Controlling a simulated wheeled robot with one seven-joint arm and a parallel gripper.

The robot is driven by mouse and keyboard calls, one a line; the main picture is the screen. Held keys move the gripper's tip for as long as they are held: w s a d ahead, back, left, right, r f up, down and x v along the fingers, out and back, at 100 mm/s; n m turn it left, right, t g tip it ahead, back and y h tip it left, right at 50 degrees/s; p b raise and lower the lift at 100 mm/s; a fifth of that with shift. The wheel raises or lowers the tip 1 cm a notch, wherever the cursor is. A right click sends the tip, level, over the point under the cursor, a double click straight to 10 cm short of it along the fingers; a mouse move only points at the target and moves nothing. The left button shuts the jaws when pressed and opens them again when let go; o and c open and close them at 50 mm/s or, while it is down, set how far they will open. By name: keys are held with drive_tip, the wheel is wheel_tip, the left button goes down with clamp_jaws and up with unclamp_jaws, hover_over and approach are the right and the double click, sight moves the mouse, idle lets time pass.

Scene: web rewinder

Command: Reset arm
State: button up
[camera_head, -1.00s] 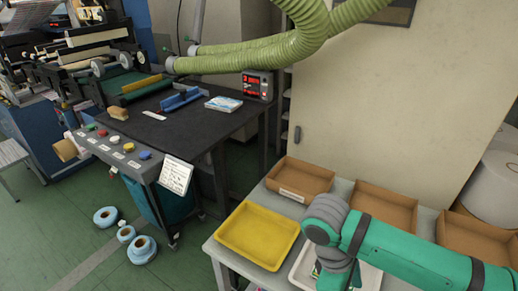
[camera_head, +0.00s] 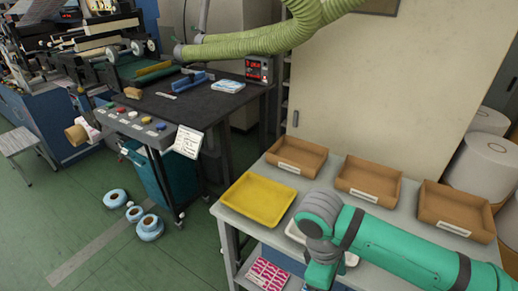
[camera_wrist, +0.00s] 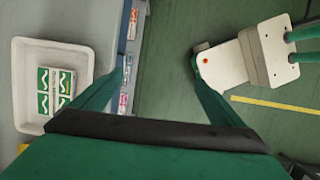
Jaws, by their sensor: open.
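My gripper (camera_wrist: 160,55) is open and empty in the wrist view, its two green fingers spread apart. Beside its left finger is a white tray (camera_wrist: 27,75) holding green-and-white packs (camera_wrist: 63,88). My gripper hangs past the tray's edge, with green floor between the fingers. In the head view my green arm reaches in from the right over the grey table (camera_head: 440,237). It covers most of the white tray (camera_head: 294,232), and my fingertips are not visible there.
A yellow tray (camera_head: 256,200) and brown trays (camera_head: 297,157), (camera_head: 368,181), (camera_head: 455,212) stand on the table. Pink packs (camera_head: 268,274) lie on a lower shelf. The rewinder bench (camera_head: 190,105) stands at left, with blue rolls (camera_head: 149,228) on the floor.

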drive_tip(key=w+a+n+t+y, duration=0.15)
drive_tip(key=w+a+y, duration=0.3)
drive_tip(key=a, duration=0.65)
drive_tip(key=w+a+m+t+y, duration=0.1)
drive_tip(key=w+a+t+y, duration=0.3)
drive_tip(key=a, duration=0.7)
drive_tip(key=w+a+r+m+t+y, duration=0.2)
drive_tip(key=w+a+r+t+y, duration=0.15)
drive_tip(key=a+r, duration=0.35)
drive_tip(key=w+a+r+m+t+y, duration=0.35)
drive_tip(key=a+r, duration=0.25)
drive_tip(key=a, duration=0.3)
drive_tip(key=s+d+f+m+t+h, duration=0.3)
drive_tip(key=s+d+f+m+h, duration=0.25)
drive_tip(key=f, duration=0.45)
drive_tip(key=s+d+f+m+t+h, duration=0.45)
drive_tip(key=s+d+f+m, duration=0.2)
drive_tip(key=f, duration=0.35)
drive_tip(key=s+d+f+n+g, duration=0.1)
drive_tip(key=s+d+f, duration=0.1)
drive_tip(key=s, duration=0.5)
drive_tip(key=s+d+f+n+g+h, duration=0.1)
drive_tip(key=s+d, duration=0.3)
drive_tip(key=s, duration=0.4)
drive_tip(key=s+d+f+n+g+h, duration=0.1)
drive_tip(key=s+d+f+n, duration=0.1)
drive_tip(key=s, duration=0.6)
drive_tip(key=shift+s+d+f+n, duration=0.15)
drive_tip(key=shift+d+f+n, duration=0.2)
drive_tip(key=shift+d+n, duration=0.15)
